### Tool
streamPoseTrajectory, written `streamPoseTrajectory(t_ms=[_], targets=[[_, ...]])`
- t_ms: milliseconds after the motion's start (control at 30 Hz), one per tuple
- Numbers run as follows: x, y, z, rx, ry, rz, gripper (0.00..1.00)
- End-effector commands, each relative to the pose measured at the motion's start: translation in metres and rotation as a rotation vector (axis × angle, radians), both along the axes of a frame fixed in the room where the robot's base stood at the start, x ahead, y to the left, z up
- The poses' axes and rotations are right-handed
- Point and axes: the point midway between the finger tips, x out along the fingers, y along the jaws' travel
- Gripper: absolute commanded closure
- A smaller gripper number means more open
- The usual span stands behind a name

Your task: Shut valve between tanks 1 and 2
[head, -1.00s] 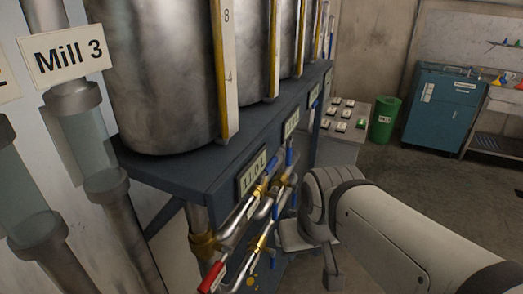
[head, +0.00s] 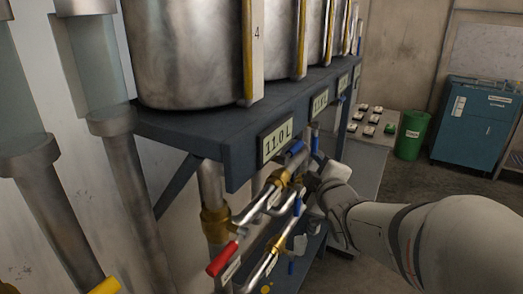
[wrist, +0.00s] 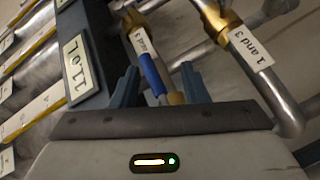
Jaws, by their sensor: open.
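Steel tanks (head: 190,50) stand on a dark blue shelf, with pipes and valves below. In the wrist view my gripper (wrist: 160,72) is open, its two dark fingers on either side of a blue valve handle (wrist: 151,74); I cannot tell whether they touch it. A tag (wrist: 143,42) beyond that handle is too small to read surely. Another pipe tag (wrist: 251,48) reads "1 and 3". In the head view my gripper (head: 318,180) is at the pipes, its fingers mostly hidden. Blue handles (head: 297,147) and a red handle (head: 222,258) show there.
The blue shelf edge (head: 225,150) with an "11.0 L" display (head: 276,142) is close above the pipes. A bench with switches (head: 372,128), a green bin (head: 411,135) and a blue cabinet (head: 474,125) stand farther back. Open floor lies at right.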

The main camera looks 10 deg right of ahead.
Motion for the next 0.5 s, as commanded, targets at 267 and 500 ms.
streamPoseTrajectory(t_ms=[267, 500], targets=[[0.01, 0.011, 0.002, -0.228, -0.265, 0.108, 0.59], [0.026, 0.016, 0.009, -0.254, -0.297, 0.122, 0.59]])
